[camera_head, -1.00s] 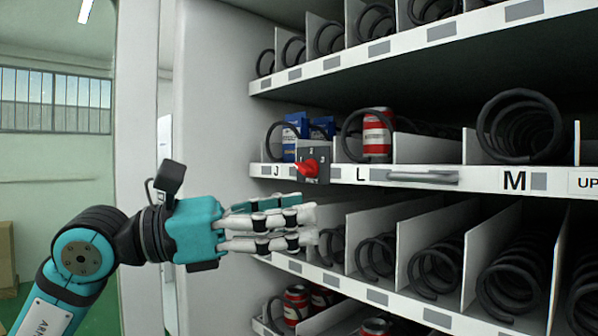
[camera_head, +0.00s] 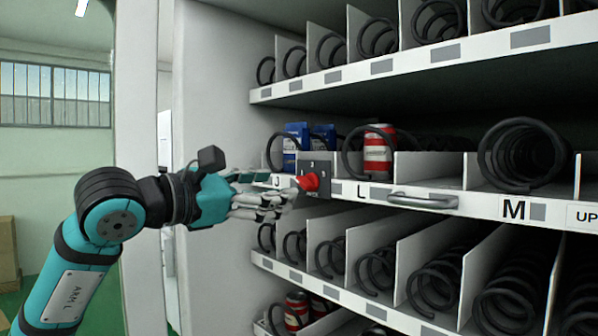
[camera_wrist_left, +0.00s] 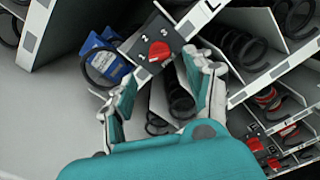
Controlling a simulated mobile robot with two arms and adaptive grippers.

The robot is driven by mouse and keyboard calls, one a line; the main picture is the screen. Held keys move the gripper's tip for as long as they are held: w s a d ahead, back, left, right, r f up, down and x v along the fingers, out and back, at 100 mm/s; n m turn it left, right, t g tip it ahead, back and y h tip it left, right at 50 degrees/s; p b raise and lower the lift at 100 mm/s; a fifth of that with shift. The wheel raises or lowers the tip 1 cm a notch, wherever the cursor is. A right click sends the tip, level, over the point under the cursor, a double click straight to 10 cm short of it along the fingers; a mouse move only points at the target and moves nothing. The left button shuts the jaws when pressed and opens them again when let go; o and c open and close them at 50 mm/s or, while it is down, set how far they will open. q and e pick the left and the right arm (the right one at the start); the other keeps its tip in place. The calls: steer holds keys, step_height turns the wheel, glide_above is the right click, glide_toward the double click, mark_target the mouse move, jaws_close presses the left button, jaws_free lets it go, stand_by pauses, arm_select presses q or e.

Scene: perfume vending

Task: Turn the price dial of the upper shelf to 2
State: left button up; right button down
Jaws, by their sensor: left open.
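The price dial is a red knob (camera_head: 309,182) on a dark plate (camera_head: 320,170) at the front edge of the upper shelf (camera_head: 372,193), between the letters J and L. In the left wrist view the red knob (camera_wrist_left: 159,51) sits on its plate with the marks 1, 2 and 3; its pointed side is toward the lower left, near the 1. My left gripper (camera_head: 285,195) is just left of the knob in the head view. In the left wrist view its fingers (camera_wrist_left: 160,95) are spread apart and empty, with the knob beyond and between them. My right gripper is not in view.
A metal handle (camera_head: 422,201) is on the shelf front right of the dial. Blue packs (camera_head: 296,140) and a red-and-white can (camera_head: 378,152) stand behind the dial with black spirals. The cabinet side wall (camera_head: 215,110) is at left. More shelves lie above and below.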

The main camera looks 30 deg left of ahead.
mark_target(306, 183)
arm_select(q)
steer(key=p+x, duration=0.2)
steer(key=x, duration=0.4)
steer(key=shift+w+d, duration=0.2)
steer(key=shift+w, duration=0.1)
jaws_close()
